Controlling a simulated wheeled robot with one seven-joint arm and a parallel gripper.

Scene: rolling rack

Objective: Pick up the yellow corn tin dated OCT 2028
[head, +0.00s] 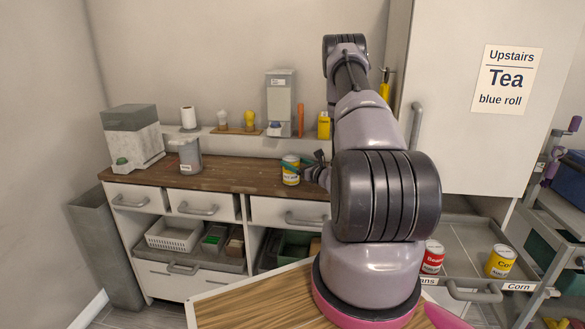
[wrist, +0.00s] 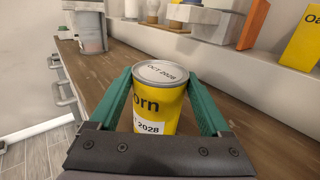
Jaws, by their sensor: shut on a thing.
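The yellow corn tin (wrist: 158,102) is upright between my gripper's green fingers in the wrist view. Its grey lid reads OCT 2028, and a white label low on its side shows 2028. My gripper (wrist: 160,100) is shut on the tin, one finger on each side. In the head view the tin (head: 291,172) shows above the front part of the wooden counter (head: 225,172), with my gripper (head: 292,166) around it. I cannot tell whether its base touches the counter, since the bottom is hidden in the wrist view.
Another yellow corn tin (head: 500,261) and a red beans tin (head: 432,256) stand on a grey rack tray at the right. A grey canister (head: 190,155) stands on the counter left of my gripper. A wall shelf behind holds a dispenser (head: 280,100) and a yellow box (head: 323,126).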

